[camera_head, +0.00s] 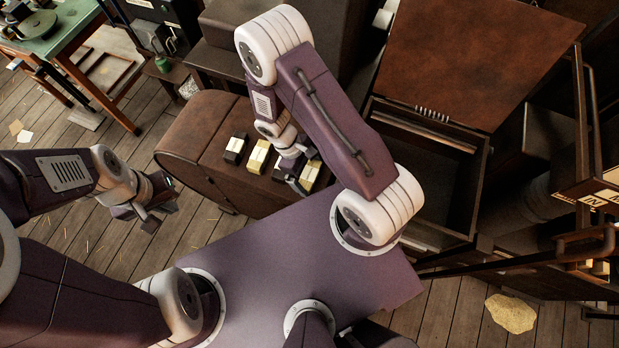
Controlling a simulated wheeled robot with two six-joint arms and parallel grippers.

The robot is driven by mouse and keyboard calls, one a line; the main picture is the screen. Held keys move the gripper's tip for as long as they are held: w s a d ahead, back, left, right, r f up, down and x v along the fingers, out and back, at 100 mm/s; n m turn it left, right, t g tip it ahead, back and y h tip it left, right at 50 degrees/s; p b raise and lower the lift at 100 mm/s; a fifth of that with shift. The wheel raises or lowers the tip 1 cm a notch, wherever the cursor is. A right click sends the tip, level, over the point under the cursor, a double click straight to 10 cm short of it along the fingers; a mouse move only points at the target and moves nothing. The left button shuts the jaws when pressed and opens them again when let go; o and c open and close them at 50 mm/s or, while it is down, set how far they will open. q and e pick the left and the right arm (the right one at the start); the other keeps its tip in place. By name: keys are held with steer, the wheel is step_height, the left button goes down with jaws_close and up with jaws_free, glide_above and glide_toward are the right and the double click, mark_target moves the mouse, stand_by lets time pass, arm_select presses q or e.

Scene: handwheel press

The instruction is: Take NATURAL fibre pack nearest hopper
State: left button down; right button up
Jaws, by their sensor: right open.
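Small cream-and-dark packs lie in a row on the top of a brown rounded cabinet: a left pack (235,147), a middle pack (258,156) and a right pack (310,174). Their labels are too small to read, so I cannot tell which is NATURAL. My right gripper (291,177) is open at the right part of the row, close beside the right pack; its fingers and wrist hide part of the row. I cannot tell whether it touches a pack. My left gripper (146,214) hangs over the floor, left of the cabinet, away from the packs. I cannot identify the hopper for certain.
The brown cabinet (190,135) stands in front of my base. A large open box with a raised brown lid (470,50) is at the right. A green-topped table (65,35) is at the upper left. A yellowish piece (510,313) lies on the floor, lower right.

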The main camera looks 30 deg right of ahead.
steer(key=shift+s+r, duration=0.1)
steer(key=shift+r, duration=0.05)
steer(key=c, duration=1)
steer(key=shift+c, duration=0.2)
steer(key=shift+r, duration=0.1)
